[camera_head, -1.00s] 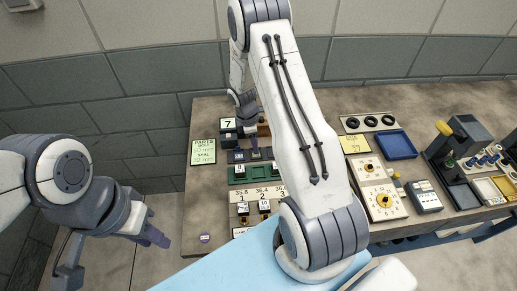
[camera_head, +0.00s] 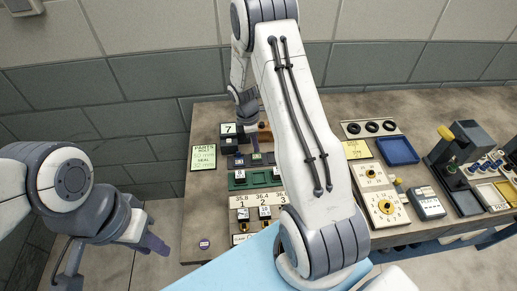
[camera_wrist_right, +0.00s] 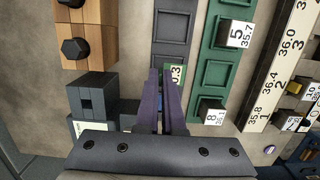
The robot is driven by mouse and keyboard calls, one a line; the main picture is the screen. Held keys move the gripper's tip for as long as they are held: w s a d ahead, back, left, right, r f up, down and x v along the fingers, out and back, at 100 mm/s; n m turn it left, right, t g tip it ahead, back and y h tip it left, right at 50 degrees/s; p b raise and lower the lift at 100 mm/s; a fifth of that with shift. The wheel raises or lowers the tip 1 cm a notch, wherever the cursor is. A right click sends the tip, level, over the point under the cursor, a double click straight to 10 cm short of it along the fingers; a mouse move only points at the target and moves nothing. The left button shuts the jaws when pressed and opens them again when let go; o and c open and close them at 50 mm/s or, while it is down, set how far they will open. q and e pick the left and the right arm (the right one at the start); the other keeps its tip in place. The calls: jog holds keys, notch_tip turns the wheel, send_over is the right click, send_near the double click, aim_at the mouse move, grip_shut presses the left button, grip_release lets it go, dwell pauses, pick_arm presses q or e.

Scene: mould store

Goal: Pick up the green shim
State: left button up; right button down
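The green shim (camera_wrist_right: 176,73), marked 0.3, lies in a dark grey slotted rack (camera_wrist_right: 173,28) in the right wrist view. It also shows as a small green patch in the head view (camera_head: 256,157). My right gripper (camera_wrist_right: 164,78) is above the rack with a narrow gap between its purple fingers. Its tips are close to the shim and partly cover it; I cannot tell whether they touch it. In the head view my right gripper (camera_head: 250,130) is seen from behind at the rack. My left gripper (camera_head: 156,246) hangs left of the table, its fingers seen edge-on.
A green rack (camera_wrist_right: 205,75) with numbered blocks stands right of the grey rack, then a numbered white strip (camera_wrist_right: 272,75). Wooden blocks with dark bolts (camera_wrist_right: 88,45) and dark blocks (camera_wrist_right: 92,97) stand left. A blue tray (camera_head: 398,151) and instruments occupy the table's right side.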

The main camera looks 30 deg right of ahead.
jog(key=shift+r, duration=0.85)
jog(key=s+d+r+b, duration=0.2)
jog(key=s+d+r, duration=0.4)
jog(key=s, duration=0.3)
jog(key=shift+d+r+b, duration=0.4)
jog(key=shift+d, duration=0.15)
jog(key=shift+s, duration=0.15)
